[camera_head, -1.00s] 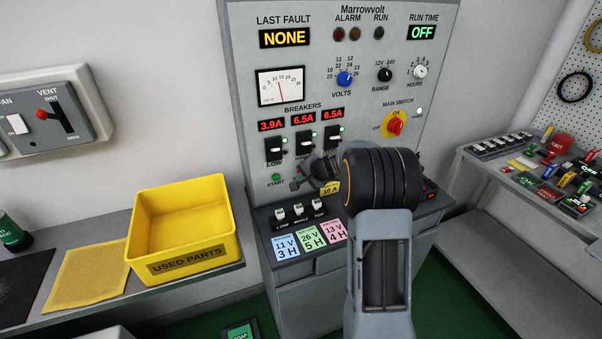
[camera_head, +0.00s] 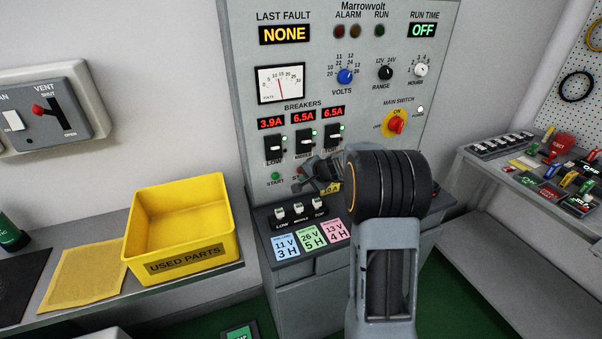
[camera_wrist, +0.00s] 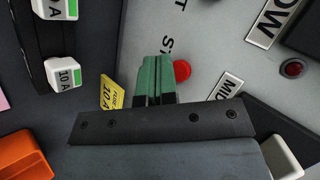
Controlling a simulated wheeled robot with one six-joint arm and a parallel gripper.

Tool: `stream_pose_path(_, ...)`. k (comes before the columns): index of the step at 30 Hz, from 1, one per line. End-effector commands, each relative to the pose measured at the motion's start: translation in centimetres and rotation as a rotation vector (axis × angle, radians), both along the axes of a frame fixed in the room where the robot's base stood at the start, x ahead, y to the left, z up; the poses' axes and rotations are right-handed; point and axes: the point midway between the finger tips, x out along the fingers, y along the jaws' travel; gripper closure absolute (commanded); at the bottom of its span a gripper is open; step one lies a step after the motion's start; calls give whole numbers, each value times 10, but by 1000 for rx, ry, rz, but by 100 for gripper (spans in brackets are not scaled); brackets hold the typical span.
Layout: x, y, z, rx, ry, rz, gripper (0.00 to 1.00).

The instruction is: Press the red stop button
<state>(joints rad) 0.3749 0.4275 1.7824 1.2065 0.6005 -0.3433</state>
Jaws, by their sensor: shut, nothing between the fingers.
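The red stop button (camera_wrist: 182,70) shows in the wrist view as a round red cap on the grey panel, just right of my gripper's tips and partly hidden by them. Part of its label, "ST", shows above it. My gripper (camera_wrist: 156,77) has green fingertips pressed together with nothing between them. I cannot tell whether the tips touch the button or the panel.
A green start button (camera_head: 276,176) is left of my gripper. Breaker switches (camera_head: 304,143) sit just above it. A ledge with small white fuses (camera_head: 298,208) lies below. A yellow bin (camera_head: 182,265) stands on the left shelf. A red-yellow main switch (camera_head: 396,125) is at upper right.

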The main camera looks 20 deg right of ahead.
Motion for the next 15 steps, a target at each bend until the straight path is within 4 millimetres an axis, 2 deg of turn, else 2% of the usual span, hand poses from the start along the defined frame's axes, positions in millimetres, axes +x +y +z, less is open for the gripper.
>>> stream_pose_path(7, -5, 0, -1, -1, -1, 0, 100)
stream_pose_path(15, -32, 0, -2, -2, -1, -1, 100)
